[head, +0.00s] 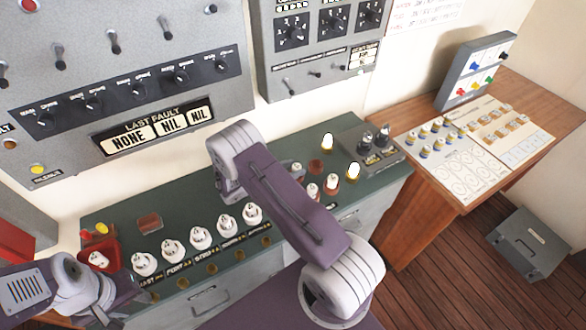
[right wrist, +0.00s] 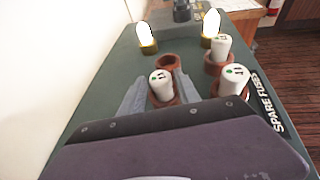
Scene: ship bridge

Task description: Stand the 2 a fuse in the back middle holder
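My right gripper (right wrist: 162,92) is low over the green bench, one grey finger on each side of a white fuse (right wrist: 162,86) with a green mark. I cannot tell whether the fingers touch it, and its rating is unreadable. A brown holder shows around its foot. Just beyond is an empty brown holder (right wrist: 168,62), also in the head view (head: 315,167). Two more white fuses stand upright in brown holders at the right (right wrist: 221,47) (right wrist: 234,81). In the head view my right arm hides most of that gripper. My left gripper (head: 108,312) is at the lower left, its fingers unclear.
Two lit lamps (head: 328,142) (head: 353,171) stand near the holders. A row of white round fittings (head: 200,238) and a red tray (head: 98,245) with a white piece lie to the left. A wooden desk (head: 395,225) holds sheets with small parts. The wall panel rises behind.

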